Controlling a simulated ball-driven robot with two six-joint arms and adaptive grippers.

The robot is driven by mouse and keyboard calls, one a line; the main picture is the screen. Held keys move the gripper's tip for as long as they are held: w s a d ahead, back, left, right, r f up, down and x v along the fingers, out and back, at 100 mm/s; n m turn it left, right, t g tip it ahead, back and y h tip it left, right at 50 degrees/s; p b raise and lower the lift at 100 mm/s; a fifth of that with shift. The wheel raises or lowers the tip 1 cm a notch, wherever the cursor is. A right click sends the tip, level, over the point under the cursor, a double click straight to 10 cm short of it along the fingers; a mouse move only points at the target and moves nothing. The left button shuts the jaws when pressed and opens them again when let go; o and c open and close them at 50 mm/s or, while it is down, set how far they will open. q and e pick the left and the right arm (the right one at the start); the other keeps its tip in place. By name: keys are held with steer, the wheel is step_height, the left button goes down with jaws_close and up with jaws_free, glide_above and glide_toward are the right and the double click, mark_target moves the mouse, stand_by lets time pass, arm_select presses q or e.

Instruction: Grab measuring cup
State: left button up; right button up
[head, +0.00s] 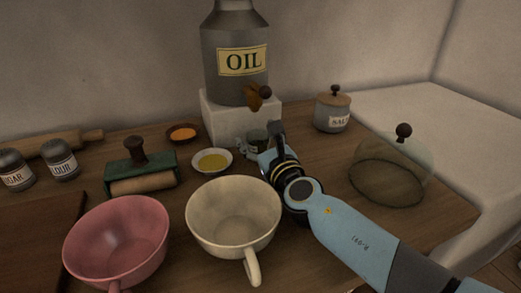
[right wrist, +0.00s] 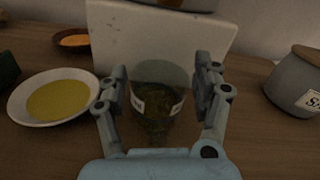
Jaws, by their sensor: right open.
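The measuring cup, a small greenish see-through cup with a pale label, stands on the wooden counter just in front of the white block; in the head view (head: 256,141) my right gripper partly hides it. My right gripper (head: 272,146) is right at it, coming from the front right. In the right wrist view the open fingers (right wrist: 163,92) stand on either side of the cup (right wrist: 155,112), with a gap showing on both sides. My left gripper is not in view.
The white block (head: 218,119) carries the oil canister (head: 234,45) with its tap above the cup. A dish of yellow oil (head: 213,161) is close on the left, the salt jar (head: 333,112) on the right. A cream bowl (head: 233,215), pink bowl (head: 117,240) and glass dome (head: 392,168) stand nearer.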

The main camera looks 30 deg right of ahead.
steer(key=shift+s, duration=0.1)
steer(key=shift+c, duration=0.4)
steer(key=c, duration=1.2)
steer(key=shift+r, duration=0.15)
